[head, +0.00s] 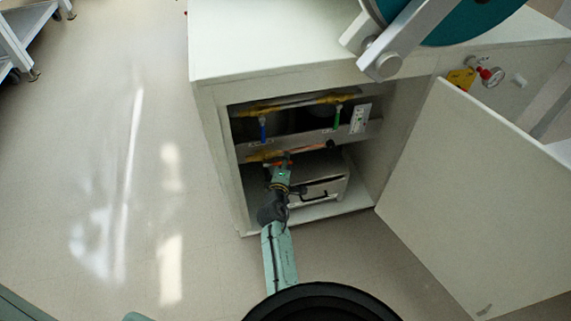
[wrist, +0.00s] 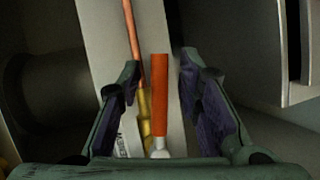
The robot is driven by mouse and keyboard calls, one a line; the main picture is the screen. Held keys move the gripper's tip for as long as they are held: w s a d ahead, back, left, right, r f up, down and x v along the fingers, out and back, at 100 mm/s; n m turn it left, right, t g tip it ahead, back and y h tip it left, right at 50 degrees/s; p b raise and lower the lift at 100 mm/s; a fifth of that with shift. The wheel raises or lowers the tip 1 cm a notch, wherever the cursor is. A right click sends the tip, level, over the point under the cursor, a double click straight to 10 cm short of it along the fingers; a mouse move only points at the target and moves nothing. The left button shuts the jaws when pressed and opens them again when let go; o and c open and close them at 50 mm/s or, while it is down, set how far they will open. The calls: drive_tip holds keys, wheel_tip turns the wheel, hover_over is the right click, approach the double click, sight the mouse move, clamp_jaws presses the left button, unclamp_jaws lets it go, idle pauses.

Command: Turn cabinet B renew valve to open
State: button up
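An orange-red valve handle (wrist: 160,95) with a white base stands between my gripper's fingers in the wrist view. My gripper (wrist: 160,75) is open, with a finger on each side of the handle and visible gaps to both. A brass-coloured fitting and copper pipe (wrist: 133,30) lie just left of the handle. A white label (wrist: 128,140) beside it is partly hidden and I cannot read it surely. In the head view my gripper (head: 281,164) reaches inside the open cabinet (head: 213,110), at the lower pipe; it hides most of the handle there.
A blue handle (head: 263,130) and a green handle (head: 337,117) hang from the upper yellow pipe. A grey box with a black handle (head: 318,190) sits on the cabinet floor. The cabinet door (head: 470,200) stands open at right. The floor at left (head: 110,150) is clear.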

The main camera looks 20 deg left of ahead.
drive_tip(key=shift+w, duration=0.2)
clamp_jaws()
idle(0.3)
idle(0.5)
